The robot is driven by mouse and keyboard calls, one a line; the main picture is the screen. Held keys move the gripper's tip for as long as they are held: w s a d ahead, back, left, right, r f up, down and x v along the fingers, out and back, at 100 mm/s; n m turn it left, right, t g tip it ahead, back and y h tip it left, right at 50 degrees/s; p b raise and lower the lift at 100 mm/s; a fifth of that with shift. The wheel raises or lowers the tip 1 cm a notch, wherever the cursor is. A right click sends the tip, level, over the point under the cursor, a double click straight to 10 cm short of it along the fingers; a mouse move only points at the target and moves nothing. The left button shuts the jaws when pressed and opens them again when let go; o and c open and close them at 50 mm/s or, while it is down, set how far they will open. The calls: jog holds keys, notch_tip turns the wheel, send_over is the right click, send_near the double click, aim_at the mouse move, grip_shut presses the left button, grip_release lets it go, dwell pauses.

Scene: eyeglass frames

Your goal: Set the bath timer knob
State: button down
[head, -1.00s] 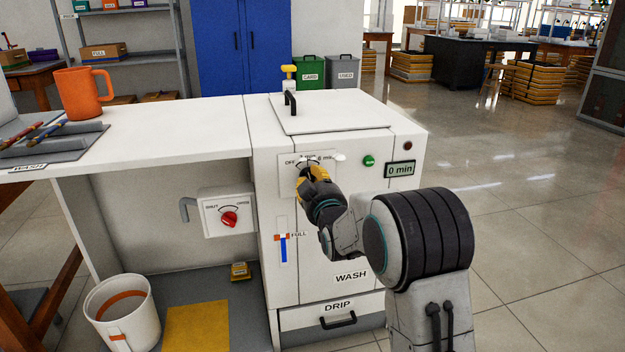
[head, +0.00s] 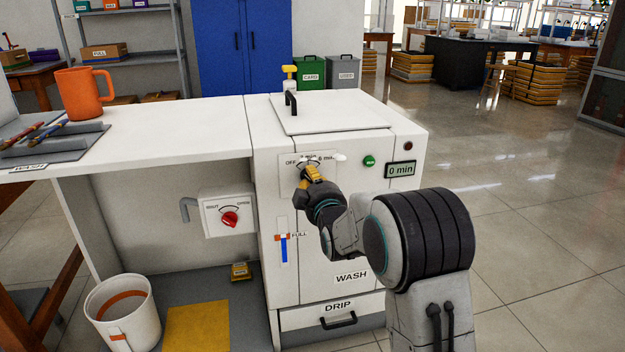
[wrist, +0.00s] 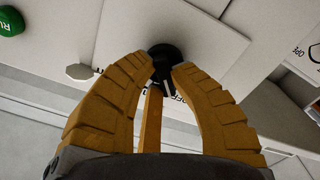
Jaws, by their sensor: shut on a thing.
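The black timer knob (wrist: 165,60) sits on a pale plate (head: 288,182) on the front of the white WASH cabinet. The plate is marked from OFF at left to a minutes mark at right, with the middle lettering partly covered. My gripper (head: 307,168) reaches the knob from the front right. In the wrist view, the yellow fingers of my gripper (wrist: 167,68) are closed around the knob, one on each side. The display (head: 400,170) reads 0 min.
A green button (head: 369,161) and a dark red lamp (head: 408,146) are near the display. A white knob-like piece (head: 340,157) is right of the plate. Below are the FULL level gauge (head: 283,248) and DRIP drawer (head: 338,320). A red valve knob (head: 230,219) is at left.

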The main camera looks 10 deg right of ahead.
jog(key=shift+a+n, duration=0.1)
jog(key=shift+n, duration=0.6)
jog(key=c, duration=1.1)
grip_release()
jog(key=shift+s, duration=0.15)
jog(key=s, duration=1.1)
jog(key=shift+s, duration=0.35)
jog(key=shift+r, duration=0.1)
